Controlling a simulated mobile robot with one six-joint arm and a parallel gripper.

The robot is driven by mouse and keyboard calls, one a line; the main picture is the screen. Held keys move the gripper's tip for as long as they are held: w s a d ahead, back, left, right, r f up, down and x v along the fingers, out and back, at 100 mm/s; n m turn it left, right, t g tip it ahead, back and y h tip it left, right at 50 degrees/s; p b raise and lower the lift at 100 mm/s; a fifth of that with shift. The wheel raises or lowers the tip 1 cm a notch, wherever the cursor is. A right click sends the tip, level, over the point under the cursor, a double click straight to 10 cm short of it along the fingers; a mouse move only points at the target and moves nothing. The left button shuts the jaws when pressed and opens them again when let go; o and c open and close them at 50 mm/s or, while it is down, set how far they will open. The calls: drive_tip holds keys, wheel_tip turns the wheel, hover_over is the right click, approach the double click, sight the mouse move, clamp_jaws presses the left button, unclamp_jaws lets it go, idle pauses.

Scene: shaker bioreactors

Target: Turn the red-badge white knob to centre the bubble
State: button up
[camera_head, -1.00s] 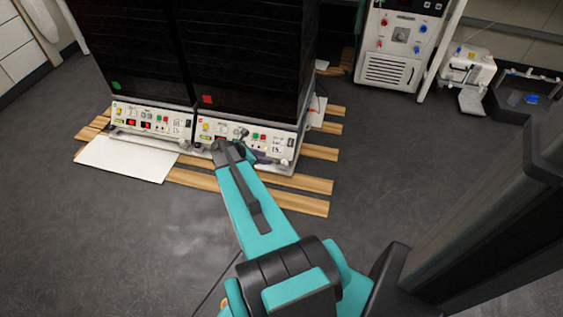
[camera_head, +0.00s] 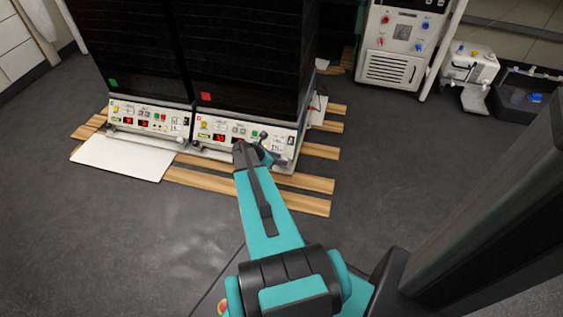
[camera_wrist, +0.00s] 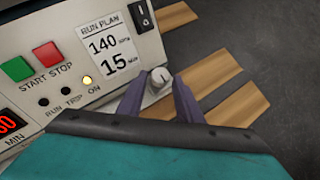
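A pale, whitish knob (camera_wrist: 160,78) sits low on the right end of the instrument's front in the wrist view. My gripper (camera_wrist: 160,87) has its two purple fingers apart, one on each side of the knob, with a visible gap; I cannot tell whether their tips reach past it. In the head view the arm reaches the front panel (camera_head: 218,124) of the right shaker, which has a red badge (camera_head: 206,97) above the panel. The knob is hidden by my arm there. No bubble can be made out in either view.
The left shaker (camera_head: 145,108) has a green badge (camera_head: 113,83). A white board (camera_head: 115,160) and wooden slats (camera_head: 300,203) lie in front. In the wrist view, green and red buttons (camera_wrist: 53,56) and a black switch (camera_wrist: 143,15) are near the knob. Open floor lies right.

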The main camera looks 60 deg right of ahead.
drive_tip(key=shift+x, duration=0.9)
drive_tip(key=c, duration=0.8)
drive_tip(key=shift+o, duration=0.2)
